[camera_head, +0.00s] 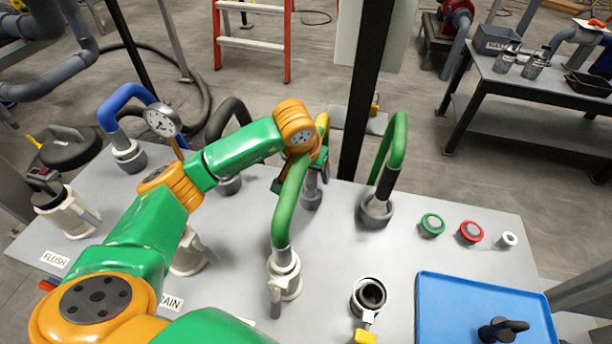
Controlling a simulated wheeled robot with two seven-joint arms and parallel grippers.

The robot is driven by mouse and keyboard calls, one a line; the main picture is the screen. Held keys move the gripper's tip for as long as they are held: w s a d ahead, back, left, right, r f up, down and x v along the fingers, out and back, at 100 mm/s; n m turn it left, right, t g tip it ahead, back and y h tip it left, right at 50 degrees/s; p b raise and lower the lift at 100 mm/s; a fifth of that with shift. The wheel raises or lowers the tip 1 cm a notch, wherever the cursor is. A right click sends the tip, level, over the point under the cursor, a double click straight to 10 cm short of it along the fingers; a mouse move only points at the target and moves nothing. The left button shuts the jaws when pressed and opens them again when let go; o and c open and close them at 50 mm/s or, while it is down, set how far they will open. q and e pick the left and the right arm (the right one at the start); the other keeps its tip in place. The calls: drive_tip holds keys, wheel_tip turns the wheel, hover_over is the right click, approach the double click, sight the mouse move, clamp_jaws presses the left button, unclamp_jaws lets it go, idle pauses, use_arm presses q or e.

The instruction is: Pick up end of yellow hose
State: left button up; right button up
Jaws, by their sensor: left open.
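The yellow hose (323,122) shows only in part, in the middle of the panel behind my left wrist. Below it stands a grey socket (311,197); whether the hose end sits in it is hidden. My left gripper (308,172) is open and points down at the yellow hose, close around or beside it; I cannot tell which. My wrist and a green hose (288,205) in front hide much of the fingers. My right gripper is not in view.
The grey panel (450,205) carries a blue hose (124,98), a black hose (226,113), a second green hose (396,145), a pressure gauge (162,120) and an open port (370,295). A blue tray (450,300) lies front right. A black post (367,90) rises behind the panel.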

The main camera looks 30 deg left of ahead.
use_arm(q)
clamp_jaws()
